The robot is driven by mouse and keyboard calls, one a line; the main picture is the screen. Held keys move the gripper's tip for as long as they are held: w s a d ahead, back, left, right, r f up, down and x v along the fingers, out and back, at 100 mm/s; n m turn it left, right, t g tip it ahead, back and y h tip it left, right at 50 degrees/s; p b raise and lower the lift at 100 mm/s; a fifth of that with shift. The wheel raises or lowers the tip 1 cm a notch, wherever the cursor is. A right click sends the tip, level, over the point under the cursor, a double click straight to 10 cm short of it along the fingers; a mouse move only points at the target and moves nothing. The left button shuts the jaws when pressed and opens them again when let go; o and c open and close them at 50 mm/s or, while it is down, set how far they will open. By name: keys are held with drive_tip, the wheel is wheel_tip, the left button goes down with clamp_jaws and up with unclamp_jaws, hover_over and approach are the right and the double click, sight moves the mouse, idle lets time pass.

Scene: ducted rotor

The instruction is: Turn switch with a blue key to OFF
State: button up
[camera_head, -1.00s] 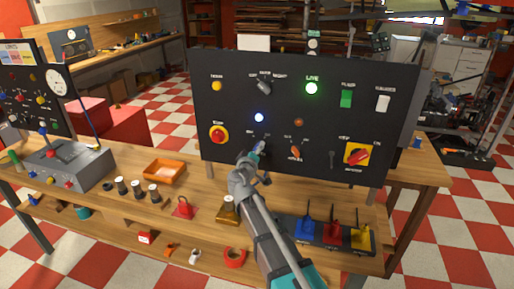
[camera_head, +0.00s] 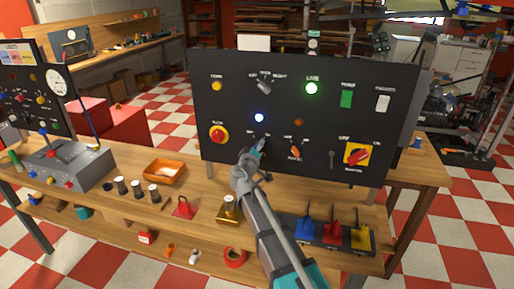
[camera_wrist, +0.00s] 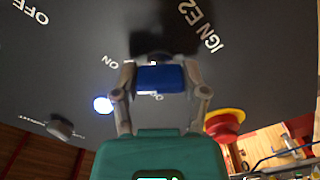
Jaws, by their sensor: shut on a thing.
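The black panel (camera_head: 225,95) stands upright on the bench, with switches and lights on its front. In the wrist view, the blue key (camera_wrist: 160,78) sits between the two fingers of my gripper (camera_wrist: 160,84), which is shut on it. White lettering beside the key reads "IGN E2", with "ON" near the left finger and another label partly hidden behind the key. The key's exact pointing direction is hard to tell. In the head view my gripper (camera_head: 258,149) reaches the panel's lower middle and largely hides the key.
A lit blue lamp (camera_head: 259,118) is above my gripper. A red stop button on yellow (camera_head: 218,134) is to the left. An orange switch (camera_head: 295,152) is close on the right, then a red-and-yellow rotary switch (camera_head: 357,154). A green lamp (camera_head: 311,88) is lit.

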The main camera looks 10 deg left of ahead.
drive_tip(key=shift+c, duration=0.7)
drive_tip(key=shift+n, duration=0.4)
drive_tip(key=n, duration=1.1)
drive_tip(key=shift+n, duration=2.1)
